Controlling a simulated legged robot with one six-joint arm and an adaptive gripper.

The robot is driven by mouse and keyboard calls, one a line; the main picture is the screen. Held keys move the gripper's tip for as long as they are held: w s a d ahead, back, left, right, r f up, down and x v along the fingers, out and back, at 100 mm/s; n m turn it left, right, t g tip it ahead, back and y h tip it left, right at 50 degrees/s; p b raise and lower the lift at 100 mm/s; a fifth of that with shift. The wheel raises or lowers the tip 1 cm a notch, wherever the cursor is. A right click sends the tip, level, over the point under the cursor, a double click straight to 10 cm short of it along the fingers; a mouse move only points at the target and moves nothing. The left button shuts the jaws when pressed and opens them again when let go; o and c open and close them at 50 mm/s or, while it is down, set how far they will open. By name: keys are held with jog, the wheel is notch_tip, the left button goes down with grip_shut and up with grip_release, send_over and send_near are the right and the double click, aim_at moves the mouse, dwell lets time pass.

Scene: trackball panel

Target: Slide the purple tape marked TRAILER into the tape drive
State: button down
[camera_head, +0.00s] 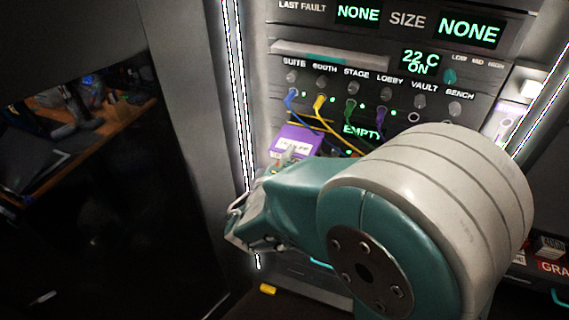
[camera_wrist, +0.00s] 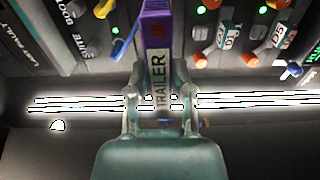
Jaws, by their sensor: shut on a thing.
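The purple tape (camera_head: 299,139) with a white label is held in my gripper (camera_head: 289,158) in front of the rack panel. In the wrist view the tape (camera_wrist: 155,28) stands between the two fingers of my gripper (camera_wrist: 160,108), its label reading TRAILER. The gripper is shut on it. The tape's far end points at the panel; whether it touches anything there I cannot tell. A green EMPTY readout (camera_head: 362,131) glows on the panel just right of the tape. The tape drive's slot cannot be made out, and my arm covers the lower panel.
Blue (camera_head: 291,100), yellow (camera_head: 319,104), green and purple cables hang from jacks above the tape. A bright light strip (camera_head: 240,100) runs up the rack's left edge. A desk with clutter (camera_head: 75,115) stands at the left. A small yellow object (camera_head: 268,289) lies below my gripper.

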aim_at(304, 129)
jog(key=shift+x, duration=1.6)
jog(key=shift+x, duration=3.55)
dwell(0.3)
jog(key=shift+c, duration=2.1)
grip_release()
jog(key=shift+s, duration=0.1)
jog(key=v, duration=1.1)
jog(key=shift+s+a, duration=0.2)
jog(key=shift+s, duration=0.15)
jog(key=shift+d, duration=0.1)
